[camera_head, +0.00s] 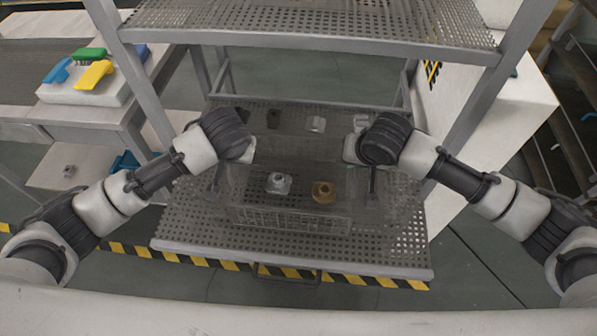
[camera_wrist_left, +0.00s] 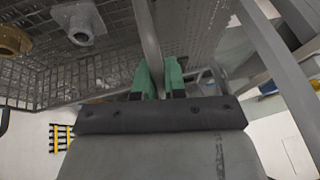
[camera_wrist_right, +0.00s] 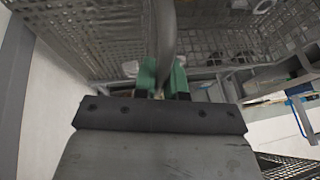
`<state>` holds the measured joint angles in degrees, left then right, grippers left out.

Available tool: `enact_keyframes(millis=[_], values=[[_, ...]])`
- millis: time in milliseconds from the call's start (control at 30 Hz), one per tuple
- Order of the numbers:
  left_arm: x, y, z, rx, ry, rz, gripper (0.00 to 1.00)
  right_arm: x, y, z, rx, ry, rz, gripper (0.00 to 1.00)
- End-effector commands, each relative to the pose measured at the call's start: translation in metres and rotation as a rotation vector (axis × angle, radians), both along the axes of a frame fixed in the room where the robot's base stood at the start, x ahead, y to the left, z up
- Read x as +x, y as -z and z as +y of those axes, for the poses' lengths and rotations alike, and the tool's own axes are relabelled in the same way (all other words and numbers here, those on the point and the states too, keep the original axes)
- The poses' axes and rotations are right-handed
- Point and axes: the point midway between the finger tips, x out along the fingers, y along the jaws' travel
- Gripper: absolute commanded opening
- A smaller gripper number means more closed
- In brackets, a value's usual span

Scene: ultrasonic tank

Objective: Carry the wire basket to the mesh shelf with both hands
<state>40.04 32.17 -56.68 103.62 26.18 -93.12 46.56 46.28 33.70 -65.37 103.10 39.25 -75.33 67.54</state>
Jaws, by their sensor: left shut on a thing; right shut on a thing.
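The wire basket (camera_head: 290,218) is at the lower level of the mesh shelf (camera_head: 190,232), between my two hands. A silver part (camera_head: 278,183) and a brass-coloured part (camera_head: 324,192) lie in it. My left gripper (camera_wrist_left: 160,80) is shut on a grey bar of the basket at its left side. My right gripper (camera_wrist_right: 163,78) is shut on a bar at the right side. In the head view both gripper tips are largely hidden by the wrists. I cannot tell whether the basket's bottom touches the shelf.
An upper perforated shelf (camera_head: 320,22) and its posts (camera_head: 490,95) frame the space. Several small metal parts, such as one (camera_head: 316,124), show farther back. Colored brushes (camera_head: 93,75) lie on a white box at the left. A white cabinet (camera_head: 510,110) stands at the right.

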Motion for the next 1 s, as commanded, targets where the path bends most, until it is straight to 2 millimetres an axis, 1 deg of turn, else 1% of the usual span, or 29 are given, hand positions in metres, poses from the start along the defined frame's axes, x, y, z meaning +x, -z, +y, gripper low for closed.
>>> enact_keyframes(millis=[33,200,233,367,400,633,767,867,1000], values=[[0.001,0.005,0.003,0.005,-0.006,-0.002,0.00,0.002,0.005,-0.003,-0.005,0.006,-0.003,0.00],[0.001,0.014,0.003,0.005,-0.006,-0.002,0.00,0.002,0.014,-0.003,-0.005,0.006,-0.003,0.00],[0.001,0.013,0.003,0.005,-0.006,0.001,0.14,0.001,0.013,-0.003,-0.006,0.006,0.000,0.14],[0.000,0.012,0.002,0.005,-0.004,0.001,0.34,0.001,0.012,-0.002,-0.005,0.004,0.000,0.34],[0.000,0.012,0.002,0.004,-0.004,0.000,0.37,0.001,0.012,-0.002,-0.004,0.004,0.000,0.37],[0.000,0.011,0.001,0.001,-0.002,0.000,0.37,0.000,0.012,-0.001,-0.001,0.002,0.000,0.37],[-0.003,0.004,-0.001,0.000,-0.001,-0.001,0.37,0.000,0.012,0.000,-0.001,0.000,0.000,0.37],[-0.008,-0.010,-0.004,-0.002,0.000,-0.003,0.37,0.000,0.012,0.000,-0.001,0.000,0.000,0.37],[-0.020,-0.038,-0.009,-0.003,0.001,-0.004,0.37,0.000,0.012,0.000,-0.001,0.000,0.000,0.37]])
